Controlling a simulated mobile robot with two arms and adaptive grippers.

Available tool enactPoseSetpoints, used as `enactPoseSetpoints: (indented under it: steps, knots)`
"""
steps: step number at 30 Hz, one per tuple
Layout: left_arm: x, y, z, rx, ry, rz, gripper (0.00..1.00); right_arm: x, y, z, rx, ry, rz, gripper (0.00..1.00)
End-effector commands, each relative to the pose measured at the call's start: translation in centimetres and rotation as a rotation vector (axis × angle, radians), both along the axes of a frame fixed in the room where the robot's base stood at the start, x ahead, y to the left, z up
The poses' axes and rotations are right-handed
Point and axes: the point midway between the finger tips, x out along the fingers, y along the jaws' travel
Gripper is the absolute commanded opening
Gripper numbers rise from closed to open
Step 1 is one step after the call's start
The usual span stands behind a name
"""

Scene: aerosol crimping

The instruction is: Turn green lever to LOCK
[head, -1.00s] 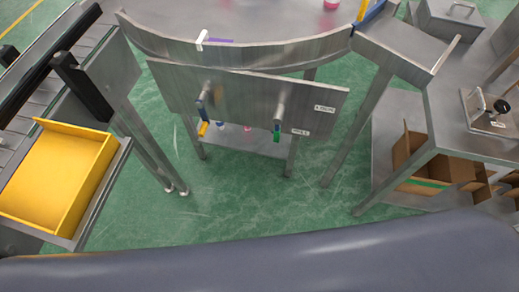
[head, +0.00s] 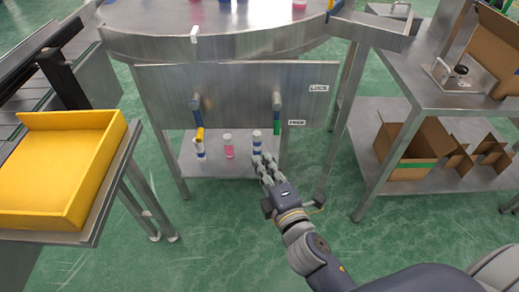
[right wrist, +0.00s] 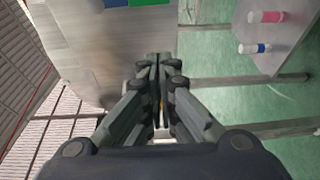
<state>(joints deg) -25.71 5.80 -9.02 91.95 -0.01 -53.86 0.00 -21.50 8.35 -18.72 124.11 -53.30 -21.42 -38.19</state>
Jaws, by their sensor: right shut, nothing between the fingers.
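The green lever (head: 277,117) hangs downward from its pivot on the upright metal panel (head: 238,88), right of the panel's middle. A LOCK label (head: 318,88) is to its upper right, and a second label, seemingly FREE (head: 297,122), is beside its lower end. My right gripper (head: 262,165) is below and slightly left of the lever, apart from it. Its fingers are shut and empty, also in the right wrist view (right wrist: 157,62). There, a green patch (right wrist: 150,2) is cut off at the top edge; I cannot tell if it is the lever. My left gripper is out of view.
A yellow-ended lever (head: 198,118) hangs left on the same panel. Several bottles stand on the shelf (head: 212,168) below. A yellow tray (head: 60,170) is at left. A table with a clamp (head: 462,75) and cardboard box (head: 412,150) is at right. Green floor lies open in front.

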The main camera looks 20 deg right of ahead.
Motion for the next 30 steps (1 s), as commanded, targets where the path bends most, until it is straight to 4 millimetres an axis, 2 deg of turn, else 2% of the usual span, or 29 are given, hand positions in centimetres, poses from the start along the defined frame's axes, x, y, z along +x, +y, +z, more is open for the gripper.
enactPoseSetpoints:
  steps: [3,8,16,25,27,30]
  knots:
    - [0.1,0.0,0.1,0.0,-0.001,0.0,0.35,0.1,-0.1,1.0,-0.017,-0.025,-0.002,0.0]
    - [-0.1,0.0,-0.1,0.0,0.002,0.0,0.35,1.3,0.0,1.2,-0.016,-0.027,-0.001,0.0]
    - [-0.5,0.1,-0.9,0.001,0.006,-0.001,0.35,5.4,0.2,1.1,-0.016,-0.026,-0.002,0.0]
    - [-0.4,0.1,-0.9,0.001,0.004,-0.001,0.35,10.3,0.5,1.0,-0.015,-0.025,-0.002,0.0]
    - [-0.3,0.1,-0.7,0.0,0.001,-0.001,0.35,9.5,-1.0,0.9,-0.018,-0.022,-0.003,0.0]
    - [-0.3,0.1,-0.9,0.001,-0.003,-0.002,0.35,9.1,-2.1,0.9,-0.017,-0.021,-0.002,0.0]
